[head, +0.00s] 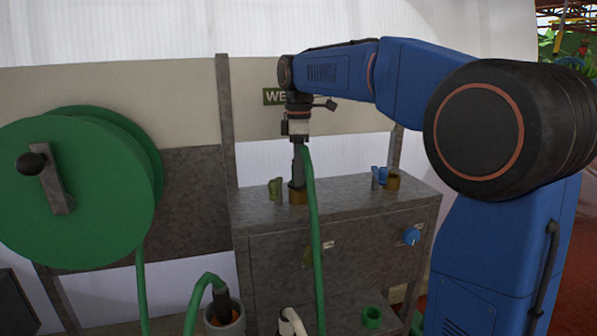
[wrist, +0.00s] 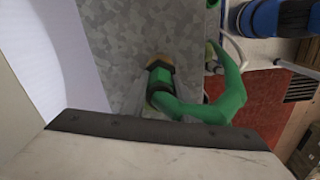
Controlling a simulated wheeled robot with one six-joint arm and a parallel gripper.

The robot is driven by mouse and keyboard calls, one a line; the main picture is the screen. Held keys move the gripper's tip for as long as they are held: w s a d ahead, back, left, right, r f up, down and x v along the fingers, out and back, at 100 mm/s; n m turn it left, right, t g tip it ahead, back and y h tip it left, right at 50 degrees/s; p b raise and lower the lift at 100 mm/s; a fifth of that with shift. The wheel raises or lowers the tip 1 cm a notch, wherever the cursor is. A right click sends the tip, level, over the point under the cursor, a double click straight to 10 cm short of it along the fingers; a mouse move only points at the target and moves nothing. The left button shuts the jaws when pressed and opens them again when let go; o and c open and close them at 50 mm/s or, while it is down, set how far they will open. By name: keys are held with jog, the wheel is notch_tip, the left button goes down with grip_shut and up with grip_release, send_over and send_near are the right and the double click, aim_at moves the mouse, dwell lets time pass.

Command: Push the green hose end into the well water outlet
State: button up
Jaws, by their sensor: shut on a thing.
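My gripper (head: 298,168) points down over the left part of the grey metal cabinet top, below a partly hidden sign starting "WE" (head: 273,96). It is shut on the green hose (head: 312,215) near its end. Directly below is the brass outlet (head: 297,196), with a green lever (head: 275,188) to its left. In the wrist view, the green hose end (wrist: 160,80) lines up with the brass outlet (wrist: 158,61) and appears to meet it. How deep it sits, if at all, I cannot tell. The hose bends away and hangs down the cabinet front.
A second brass outlet (head: 392,182) with a blue lever (head: 379,175) stands at the right of the cabinet top (head: 345,189). A green hose reel (head: 70,190) is at the left. Another green hose (head: 200,288) enters a pot (head: 225,318) below. A blue knob (head: 411,236) is on the front.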

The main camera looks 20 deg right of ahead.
jog(key=shift+f, duration=0.25)
dwell(0.5)
jog(key=o, duration=1.1)
jog(key=shift+o, duration=0.2)
jog(key=shift+r, duration=0.1)
notch_tip(320, 180, up, 16)
jog(key=s+d+f+m+t, duration=0.1)
jog(key=s+d+f+m, duration=0.1)
jog(key=s+f+m, duration=0.5)
jog(key=s+d+f+m+t, duration=0.1)
jog(key=s+d+f+t, duration=0.15)
jog(key=s+f, duration=0.6)
jog(key=s+d+f+m, duration=0.1)
jog(key=s+f+m, duration=0.2)
jog(key=s+f, duration=0.6)
jog(key=s+d+f+m+t, duration=0.1)
jog(key=s+f+m, duration=0.3)
jog(key=s+f, duration=0.5)
jog(key=shift+d+f, duration=0.25)
jog(key=shift+f, duration=0.25)
